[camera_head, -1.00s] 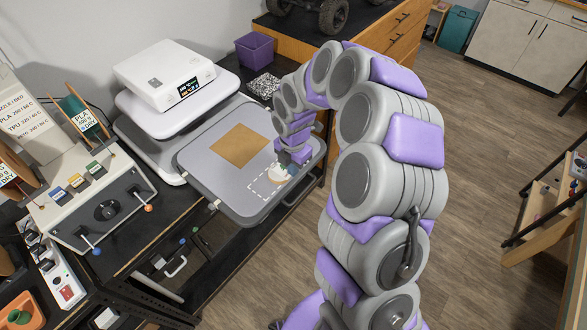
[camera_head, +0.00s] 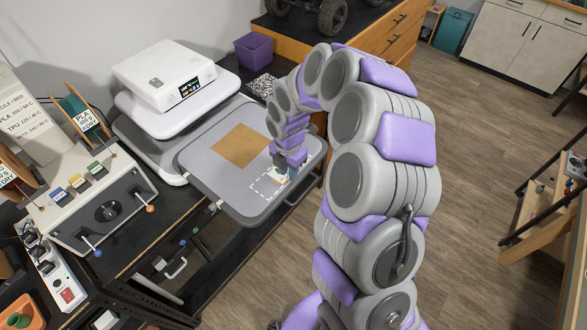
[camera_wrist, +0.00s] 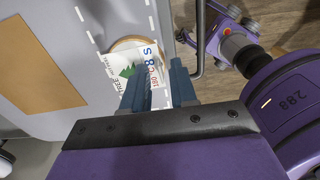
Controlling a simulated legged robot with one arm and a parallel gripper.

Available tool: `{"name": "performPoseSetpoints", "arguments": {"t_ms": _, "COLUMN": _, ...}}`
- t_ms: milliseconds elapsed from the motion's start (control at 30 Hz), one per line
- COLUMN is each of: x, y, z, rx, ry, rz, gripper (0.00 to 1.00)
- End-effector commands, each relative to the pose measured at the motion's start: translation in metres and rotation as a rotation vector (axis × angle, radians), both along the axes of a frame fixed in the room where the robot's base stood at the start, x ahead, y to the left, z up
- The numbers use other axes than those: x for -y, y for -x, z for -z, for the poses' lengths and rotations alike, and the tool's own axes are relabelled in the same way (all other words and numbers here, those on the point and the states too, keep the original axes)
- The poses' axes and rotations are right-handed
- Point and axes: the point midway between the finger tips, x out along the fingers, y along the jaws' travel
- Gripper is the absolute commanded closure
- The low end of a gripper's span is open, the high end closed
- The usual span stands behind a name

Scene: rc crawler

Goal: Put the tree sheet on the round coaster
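In the head view a small part of the sheet (camera_head: 278,178) shows beside my gripper (camera_head: 290,172). In the wrist view my gripper (camera_wrist: 157,92) has its two blue-grey fingers apart, with part of the sheet visible between them. The sheet also extends left beyond the left finger. The fingers hide its near part, and I cannot tell whether they touch it.
A grey plate (camera_head: 205,165) carries a brown square (camera_head: 239,145) and a dashed white outline around the coaster area. A white scale-like device (camera_head: 163,73) stands behind it. A control box (camera_head: 100,205) is at left, and a purple bin (camera_head: 254,49) at the back.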

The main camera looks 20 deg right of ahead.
Motion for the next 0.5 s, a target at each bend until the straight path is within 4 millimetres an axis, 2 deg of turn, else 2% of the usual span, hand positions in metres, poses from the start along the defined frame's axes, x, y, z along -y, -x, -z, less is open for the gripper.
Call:
{"name": "performPoseSetpoints", "arguments": {"t_ms": 333, "x": 0.013, "y": -0.001, "z": -0.063, "rx": 0.004, "ry": -0.013, "rz": 0.001, "gripper": 0.73}}
{"name": "performPoseSetpoints", "arguments": {"t_ms": 500, "x": 0.011, "y": -0.002, "z": -0.095, "rx": 0.006, "ry": -0.012, "rz": 0.001, "gripper": 0.73}}
